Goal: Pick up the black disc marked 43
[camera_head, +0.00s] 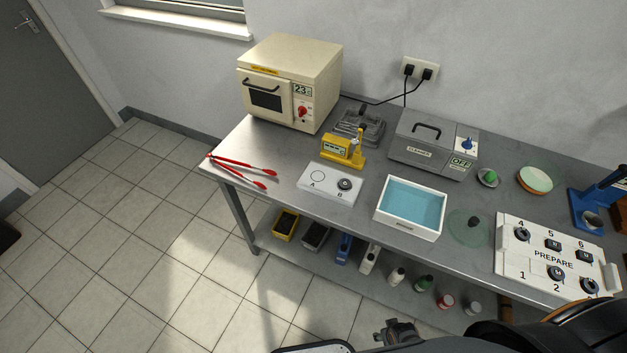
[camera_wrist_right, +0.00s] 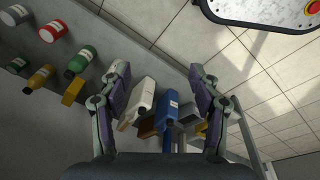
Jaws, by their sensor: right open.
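No disc in view has a readable 43. A small dark disc (camera_head: 344,183) lies at mark B on the white two-place block (camera_head: 316,189) on the bench; mark A is empty. Several dark round pieces stand on the white PREPARE board (camera_head: 508,262) at the right, one at place 4 (camera_head: 522,234); their markings are too small to read. My right gripper (camera_wrist_right: 158,72) is open and empty in the right wrist view, with its fingers wide apart over the lower shelf items. It appears low in front of the bench in the head view (camera_head: 398,331). My left gripper is not in view.
On the bench are a cream oven (camera_head: 290,82), red tongs (camera_head: 243,170), a yellow gauge (camera_head: 343,150), a grey cleaner box (camera_head: 432,150) and a blue-filled tray (camera_head: 411,207). Bottles and bins, including a blue one (camera_wrist_right: 167,112), fill the lower shelf. The left floor is clear.

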